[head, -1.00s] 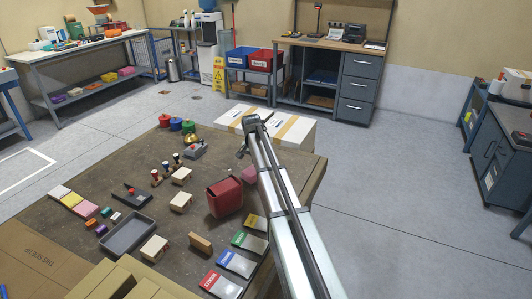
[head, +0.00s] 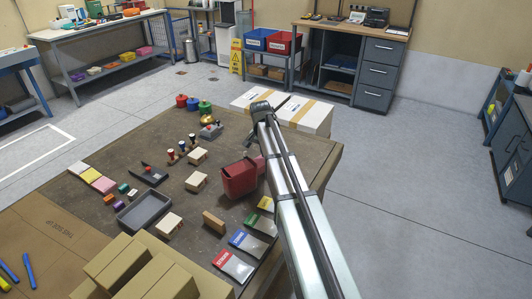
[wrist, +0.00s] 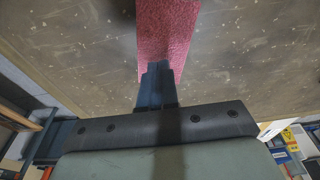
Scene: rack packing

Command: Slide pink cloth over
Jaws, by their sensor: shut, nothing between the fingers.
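The pink cloth shows in the wrist view as a rough pinkish-red strip (wrist: 168,32) on the brown tabletop, directly beyond my fingertips. In the head view only a small pink patch (head: 261,163) shows between the red bin and my arm; the rest is hidden. My gripper (wrist: 157,68) is shut and empty, its fingertips overlapping the near end of the strip in the wrist view. I cannot tell whether they touch it. In the head view my arm hides the fingertips.
The red bin (head: 238,180) stands close to the left of the pink patch. Coloured packets (head: 249,243) lie in front of it. A grey tray (head: 145,211), small wooden stands (head: 197,181) and stamps lie left. White boxes (head: 300,116) stand beyond the table's far edge.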

